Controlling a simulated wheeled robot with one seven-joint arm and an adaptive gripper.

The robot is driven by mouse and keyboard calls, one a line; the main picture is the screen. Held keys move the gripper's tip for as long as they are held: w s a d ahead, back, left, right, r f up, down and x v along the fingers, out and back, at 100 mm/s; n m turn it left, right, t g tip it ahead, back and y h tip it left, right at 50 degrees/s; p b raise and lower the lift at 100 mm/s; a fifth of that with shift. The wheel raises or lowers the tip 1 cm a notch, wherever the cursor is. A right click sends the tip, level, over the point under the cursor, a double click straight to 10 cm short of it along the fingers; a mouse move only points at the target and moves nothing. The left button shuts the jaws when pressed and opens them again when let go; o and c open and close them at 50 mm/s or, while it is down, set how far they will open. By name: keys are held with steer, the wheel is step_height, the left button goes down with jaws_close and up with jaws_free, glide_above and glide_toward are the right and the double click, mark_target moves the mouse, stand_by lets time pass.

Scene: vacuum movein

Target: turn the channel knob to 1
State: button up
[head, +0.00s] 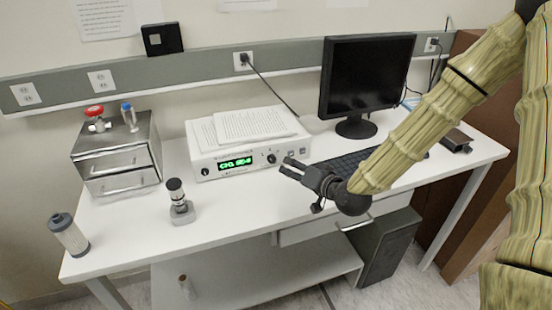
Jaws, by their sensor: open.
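A white controller box (225,179) stands on the table with a lit green display (236,163). The display seems to begin with "CH", but the digits are too small to read surely. A black knob (271,158) is right of the display, and a smaller dark knob (205,171) is at the left end of the front panel. I cannot tell from the labels which one is the channel knob. My gripper (291,168) is open and empty, in front of the box's right part. Its fingertips appear close to the right knob, apart from it.
Papers (250,125) lie on the box. A monitor (366,80) and keyboard (352,162) are to the right, with my arm passing in front. The table front is clear.

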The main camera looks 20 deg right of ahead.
mark_target(273, 161)
steer(key=shift+w+a, duration=0.25)
steer(key=shift+w, duration=0.15)
steer(key=shift+p+x, duration=1.3)
steer(key=shift+x, duration=3.3)
steer(key=shift+a+f, duration=0.1)
steer(key=shift+f, duration=0.05)
steer(key=c, duration=1)
steer(key=shift+c, duration=0.2)
steer(key=shift+n, duration=0.3)
steer(key=shift+a+n+h+b, duration=0.15)
steer(key=shift+n+h+b, duration=0.7)
steer(key=shift+n, duration=0.35)
